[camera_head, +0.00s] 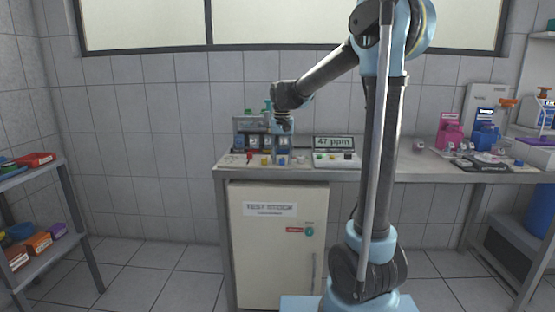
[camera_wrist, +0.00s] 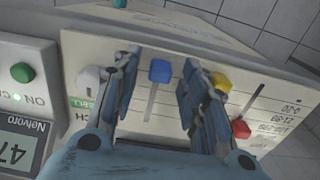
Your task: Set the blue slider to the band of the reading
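The blue slider (camera_wrist: 160,71) is a small blue knob at the upper end, in the wrist view, of a dark slot on a pale panel (camera_wrist: 75,50). My gripper (camera_wrist: 161,63) is open, with one finger on each side of the blue knob and visible gaps between. In the head view my gripper (camera_head: 283,122) points down over the small devices at the counter's left end; the blue knob cannot be made out there. The display (camera_head: 333,142) reads 47 ppm; its edge shows in the wrist view (camera_wrist: 18,153). Band labels (camera_wrist: 276,122) are printed at the panel's right, partly too small to read.
Beside the blue slider are a white knob (camera_wrist: 90,79), a yellow knob (camera_wrist: 221,82) and a red knob (camera_wrist: 240,129). A green button (camera_wrist: 22,72) sits on the neighbouring unit at left. Bottles (camera_head: 487,130) stand far right on the counter (camera_head: 400,176).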

